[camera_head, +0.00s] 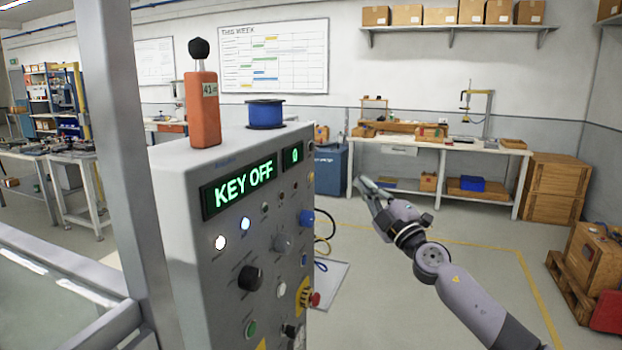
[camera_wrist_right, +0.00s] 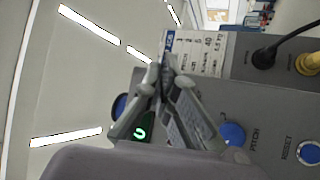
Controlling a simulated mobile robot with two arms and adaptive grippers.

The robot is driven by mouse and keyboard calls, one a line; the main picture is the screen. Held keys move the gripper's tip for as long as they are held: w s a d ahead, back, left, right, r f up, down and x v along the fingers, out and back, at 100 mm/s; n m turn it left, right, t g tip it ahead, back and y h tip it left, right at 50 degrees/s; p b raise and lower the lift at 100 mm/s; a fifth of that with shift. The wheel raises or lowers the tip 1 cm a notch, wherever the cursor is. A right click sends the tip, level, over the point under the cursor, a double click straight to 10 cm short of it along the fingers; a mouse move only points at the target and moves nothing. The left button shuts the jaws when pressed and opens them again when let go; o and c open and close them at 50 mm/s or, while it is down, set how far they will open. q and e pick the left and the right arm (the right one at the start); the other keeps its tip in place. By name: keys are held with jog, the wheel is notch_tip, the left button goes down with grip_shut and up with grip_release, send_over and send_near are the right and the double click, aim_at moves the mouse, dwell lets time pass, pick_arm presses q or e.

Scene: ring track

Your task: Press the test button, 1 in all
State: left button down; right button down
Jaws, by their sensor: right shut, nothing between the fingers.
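The grey control cabinet (camera_head: 180,205) stands left of centre in the head view. Its display (camera_head: 240,187) reads KEY OFF and a smaller display (camera_head: 292,155) reads 0. The panel carries several buttons and knobs, among them a green button (camera_head: 250,328) and a white one (camera_head: 282,290); I cannot tell which is the test button. My right gripper (camera_head: 363,185) is shut and empty, in the air right of the cabinet, apart from the panel. In the wrist view its closed fingers (camera_wrist_right: 167,78) overlap the cabinet's side, near a blue PITCH knob (camera_wrist_right: 232,134) and a RESET button (camera_wrist_right: 309,153).
A red emergency stop (camera_head: 314,299) and black knob (camera_head: 250,278) sit on the panel. A grey post (camera_head: 135,160) rises at left. Floor to the right is open, with wooden crates (camera_head: 595,255) beyond.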

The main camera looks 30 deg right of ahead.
aim_at(311, 177)
jog(key=w+a+p, duration=0.2)
jog(key=w+a, duration=0.3)
jog(key=w, duration=0.1)
jog(key=shift+w+a, duration=0.4)
jog(key=shift+w, duration=0.1)
dwell(1.4)
jog(key=shift+w+a, duration=0.2)
jog(key=shift+a, duration=0.1)
jog(key=shift+w+a, duration=0.25)
jog(key=shift+w, duration=0.1)
dwell(0.7)
jog(key=shift+s+d, duration=0.55)
jog(key=shift+s, duration=0.15)
